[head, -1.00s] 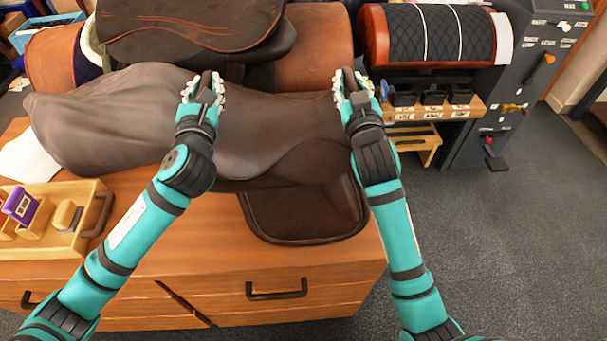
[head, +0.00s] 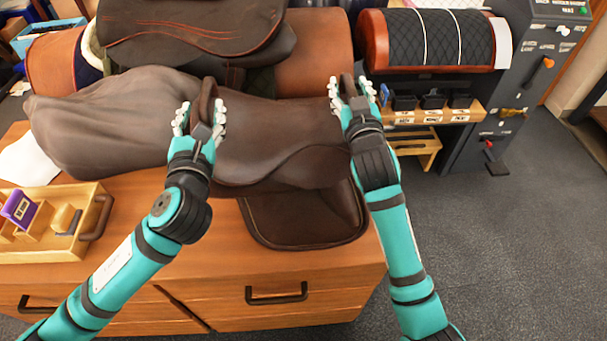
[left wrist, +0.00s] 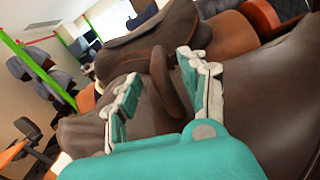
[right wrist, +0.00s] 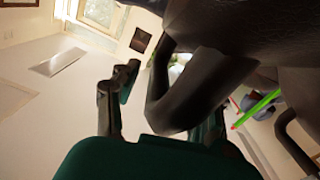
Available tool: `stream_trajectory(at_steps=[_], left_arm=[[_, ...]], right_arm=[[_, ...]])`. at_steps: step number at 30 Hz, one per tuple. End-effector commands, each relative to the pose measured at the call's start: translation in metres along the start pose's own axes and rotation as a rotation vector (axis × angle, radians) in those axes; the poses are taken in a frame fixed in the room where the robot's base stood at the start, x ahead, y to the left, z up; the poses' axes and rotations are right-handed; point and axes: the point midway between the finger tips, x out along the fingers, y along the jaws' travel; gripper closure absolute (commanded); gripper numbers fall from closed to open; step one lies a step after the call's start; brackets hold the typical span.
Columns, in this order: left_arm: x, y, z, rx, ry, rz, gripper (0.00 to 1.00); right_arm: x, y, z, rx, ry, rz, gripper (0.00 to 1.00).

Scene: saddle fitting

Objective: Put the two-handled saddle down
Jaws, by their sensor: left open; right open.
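The brown leather two-handled saddle (head: 270,135) lies across the wooden cabinet, with a flap (head: 305,215) hanging over its front. My left gripper (head: 200,118) is open at the saddle's left handle (head: 207,98). In the left wrist view that handle (left wrist: 165,80) stands as a loop between the spread fingers (left wrist: 160,95), with gaps on both sides. My right gripper (head: 353,95) is open at the right handle (head: 347,85). In the right wrist view the dark handle (right wrist: 190,95) passes between or just ahead of the fingers; I cannot tell whether they touch.
A wooden tray (head: 95,190) with small items and a purple card holder (head: 20,207) sits on the cabinet (head: 180,255) at left. Other saddles (head: 185,28) stand behind. A quilted roll (head: 432,37) and a dark machine (head: 520,80) are at right. Floor is clear at lower right.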

Motion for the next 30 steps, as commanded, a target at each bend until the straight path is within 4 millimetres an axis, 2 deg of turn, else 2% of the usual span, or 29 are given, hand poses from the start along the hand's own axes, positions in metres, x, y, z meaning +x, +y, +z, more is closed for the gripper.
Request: stream_trajectory(at_steps=[1,6,11,14,17,24,30], left_arm=[[-0.011,-0.001,0.000,0.000,0.000,-0.004,0.56],[-0.039,-0.001,-0.001,-0.001,0.001,-0.003,0.56],[-0.051,-0.001,0.000,0.000,0.000,-0.002,0.56],[-0.053,0.000,0.000,0.000,0.000,-0.001,0.56],[-0.053,0.000,0.000,0.000,0.000,-0.001,0.56],[-0.052,0.000,0.000,0.000,0.000,-0.001,0.56],[-0.052,0.000,0.000,0.000,-0.001,-0.001,0.56]], right_arm=[[0.000,0.000,0.000,0.000,0.000,0.000,0.56],[0.000,0.000,0.000,0.000,0.000,0.000,0.56],[-0.001,0.000,0.000,0.000,0.000,0.000,0.56],[-0.008,0.000,0.001,0.000,-0.002,0.000,0.56],[-0.024,0.000,0.001,0.002,-0.001,0.000,0.56],[-0.076,0.000,0.001,0.003,-0.002,-0.001,0.56],[-0.108,0.000,0.001,0.001,-0.003,0.000,0.56]])
